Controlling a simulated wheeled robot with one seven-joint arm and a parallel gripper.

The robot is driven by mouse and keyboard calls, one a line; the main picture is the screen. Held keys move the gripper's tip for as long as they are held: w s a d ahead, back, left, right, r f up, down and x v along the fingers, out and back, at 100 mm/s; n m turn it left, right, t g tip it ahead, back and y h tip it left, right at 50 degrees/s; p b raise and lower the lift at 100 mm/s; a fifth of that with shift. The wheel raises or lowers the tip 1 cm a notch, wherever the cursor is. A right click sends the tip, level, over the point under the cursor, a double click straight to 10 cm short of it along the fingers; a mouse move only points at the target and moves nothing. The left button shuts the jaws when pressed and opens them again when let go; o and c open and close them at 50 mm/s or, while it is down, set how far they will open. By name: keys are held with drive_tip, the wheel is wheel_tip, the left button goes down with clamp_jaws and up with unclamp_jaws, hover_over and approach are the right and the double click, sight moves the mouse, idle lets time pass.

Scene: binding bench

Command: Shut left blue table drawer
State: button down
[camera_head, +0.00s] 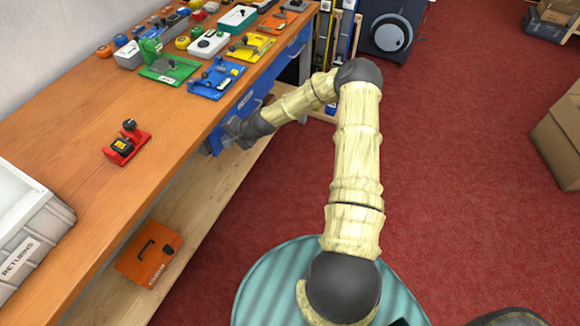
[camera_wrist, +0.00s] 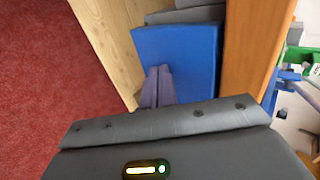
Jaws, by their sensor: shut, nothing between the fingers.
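A blue drawer (camera_head: 214,142) sits under the orange bench top, partly hidden behind my gripper; how far it stands out cannot be told. A blue panel (camera_wrist: 190,48) fills the upper middle of the wrist view, beside the bench's orange edge. My gripper (camera_head: 231,127) is at the drawer front, just below the bench edge. In the wrist view its fingers (camera_wrist: 157,88) are together and empty, in front of the blue panel; whether they touch it is unclear. A second blue drawer (camera_head: 288,57) is farther along the bench.
The bench top (camera_head: 85,165) holds a red device (camera_head: 126,145) and several coloured devices farther back. A grey returns bin (camera_head: 30,235) stands at the near left. An orange case (camera_head: 148,255) lies on the lower shelf. Red carpet (camera_head: 460,140) is open to the right.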

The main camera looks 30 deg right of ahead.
drive_tip(key=shift+w+a+r, duration=0.15)
drive_tip(key=shift+w+a, duration=0.45)
drive_tip(key=shift+w, duration=0.25)
drive_tip(key=shift+r, duration=0.1)
drive_tip(key=s+d+r, duration=0.6)
drive_tip(key=s+d, duration=0.1)
drive_tip(key=s, duration=0.2)
drive_tip(key=shift+s+r+b, duration=0.15)
drive_tip(key=shift+s+b, duration=0.05)
drive_tip(key=shift+b, duration=0.1)
drive_tip(key=shift+w, duration=0.15)
